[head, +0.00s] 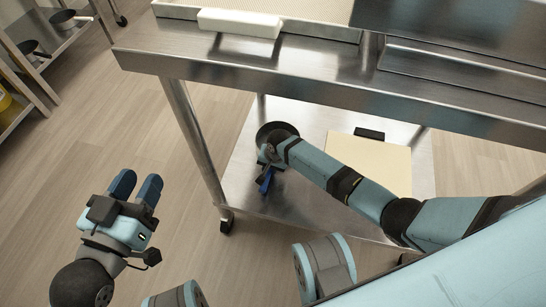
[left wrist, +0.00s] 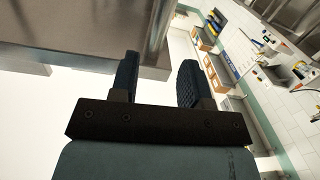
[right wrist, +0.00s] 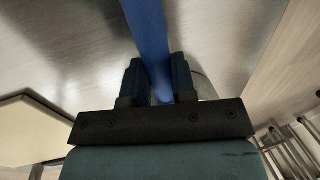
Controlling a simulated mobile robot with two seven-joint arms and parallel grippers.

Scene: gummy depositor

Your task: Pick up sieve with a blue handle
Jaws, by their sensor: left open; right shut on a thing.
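The blue handle (right wrist: 149,35) of the sieve runs between the two fingers of my right gripper (right wrist: 158,80) in the right wrist view. My right gripper is shut on it. In the head view a short piece of the blue handle (head: 267,179) shows beside my right gripper (head: 264,168), over the lower shelf of the steel table. The sieve's bowl cannot be made out clearly. My left gripper (head: 136,187) is open and empty over the floor at the left, and its spread fingers show in the left wrist view (left wrist: 158,85).
The steel table's top edge (head: 225,72) overhangs the lower shelf (head: 310,120). A table leg (head: 192,140) stands left of my right gripper. A cream board (head: 375,160) lies on the shelf. A white block (head: 239,22) rests on top.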

